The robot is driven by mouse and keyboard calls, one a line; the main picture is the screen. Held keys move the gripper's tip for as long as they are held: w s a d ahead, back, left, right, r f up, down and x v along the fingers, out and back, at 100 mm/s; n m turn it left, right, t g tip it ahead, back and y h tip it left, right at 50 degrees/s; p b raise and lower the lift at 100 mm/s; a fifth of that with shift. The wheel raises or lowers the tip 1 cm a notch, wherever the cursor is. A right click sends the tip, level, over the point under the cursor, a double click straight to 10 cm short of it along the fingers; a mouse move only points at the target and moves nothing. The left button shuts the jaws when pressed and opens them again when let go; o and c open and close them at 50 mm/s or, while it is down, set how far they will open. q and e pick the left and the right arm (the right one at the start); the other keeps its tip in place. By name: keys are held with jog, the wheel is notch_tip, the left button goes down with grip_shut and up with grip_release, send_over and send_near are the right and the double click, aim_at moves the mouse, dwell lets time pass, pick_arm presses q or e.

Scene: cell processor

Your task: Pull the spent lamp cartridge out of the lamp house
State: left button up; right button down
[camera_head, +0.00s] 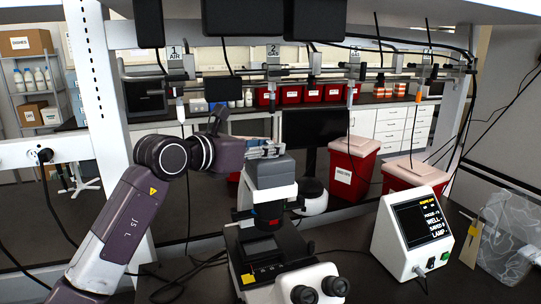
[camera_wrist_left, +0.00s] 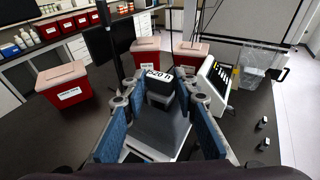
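The lamp house (camera_head: 270,172) is a grey box on top of the microscope, above its white collar. My left gripper (camera_head: 265,150) is at the top of this box. In the left wrist view, my left gripper (camera_wrist_left: 162,95) is open, its blue-padded fingers apart on either side. A dark block with a white printed label (camera_wrist_left: 158,74), probably the lamp cartridge, shows between and just beyond the fingertips. Neither finger clearly touches it. How deep it sits in the lamp house cannot be told. My right gripper is not in view.
A white control box with a lit screen (camera_head: 417,228) stands right of the microscope (camera_head: 275,262). Red lidded bins (camera_head: 353,165) stand behind. A shelf frame and hanging cables are around my left arm.

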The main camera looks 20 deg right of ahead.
pick_arm(q)
grip_shut()
jog(key=shift+r, duration=0.25)
jog(key=shift+r, duration=0.35)
jog(key=shift+r, duration=0.15)
jog(key=shift+r+p, duration=0.95)
jog(key=shift+r, duration=0.75)
